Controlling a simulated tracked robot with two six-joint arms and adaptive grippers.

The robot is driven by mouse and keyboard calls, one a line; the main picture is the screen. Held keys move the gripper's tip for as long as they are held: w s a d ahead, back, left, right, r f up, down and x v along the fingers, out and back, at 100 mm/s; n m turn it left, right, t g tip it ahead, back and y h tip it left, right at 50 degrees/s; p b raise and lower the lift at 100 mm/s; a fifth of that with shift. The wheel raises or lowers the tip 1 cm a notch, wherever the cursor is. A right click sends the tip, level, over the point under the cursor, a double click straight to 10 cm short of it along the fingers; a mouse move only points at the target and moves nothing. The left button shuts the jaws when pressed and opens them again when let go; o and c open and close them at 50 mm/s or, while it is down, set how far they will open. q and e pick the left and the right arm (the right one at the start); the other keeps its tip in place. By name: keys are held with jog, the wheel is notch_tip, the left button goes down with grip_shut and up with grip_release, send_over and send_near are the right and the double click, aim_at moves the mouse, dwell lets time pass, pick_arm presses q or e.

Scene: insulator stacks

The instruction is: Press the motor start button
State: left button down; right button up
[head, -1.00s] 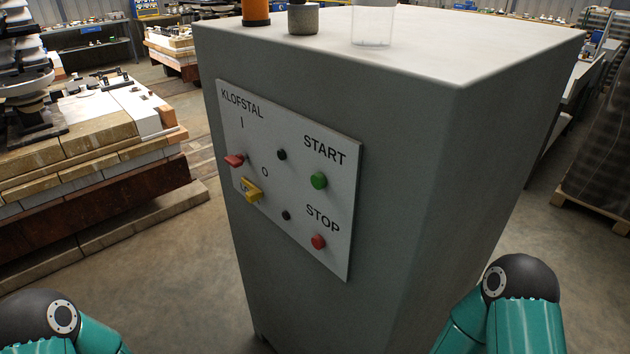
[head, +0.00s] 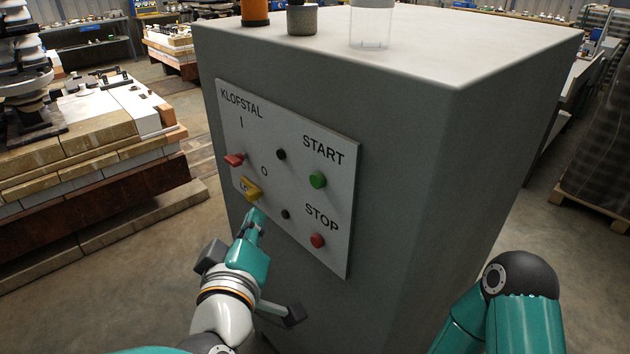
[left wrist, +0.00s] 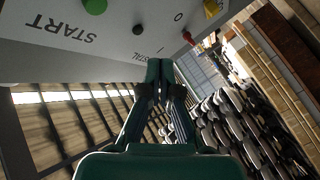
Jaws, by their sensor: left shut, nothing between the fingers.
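The green START button (head: 318,180) sits on the upper right of the white control panel (head: 338,262) on the grey cabinet's front. It also shows at the top of the left wrist view (left wrist: 95,6). The red STOP button (head: 318,240) is below it. My left gripper (head: 257,216) is shut and empty, in front of the panel's lower left, just below the yellow switch and left of and below the START button. In the left wrist view its closed fingers (left wrist: 159,66) point toward the panel's edge. I cannot tell whether it touches the panel. My right gripper is out of view.
The panel also bears a red switch handle (head: 234,160), a yellow switch handle (head: 252,190) and two black knobs. On the grey cabinet (head: 400,170) stand a clear cup (head: 371,25) and other small items. Stacked timber (head: 90,150) is at left.

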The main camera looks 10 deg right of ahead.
aim_at(317, 181)
pick_arm(q)
jog(key=shift+s+r, duration=0.35)
jog(key=shift+r, duration=0.55)
jog(key=shift+w+d, duration=0.1)
jog(key=w+d+p, duration=0.1)
jog(key=w+d, duration=0.4)
jog(key=d, duration=0.2)
dwell(1.2)
jog(key=shift+w+d, duration=0.25)
jog(key=shift+d, duration=0.05)
jog(key=shift+w+d, duration=0.3)
jog(key=shift+d, duration=0.15)
dwell(0.9)
jog(key=shift+s+a, duration=0.1)
jog(key=shift+a, duration=0.05)
jog(key=shift+s+a, duration=0.45)
jog(key=shift+a, duration=0.15)
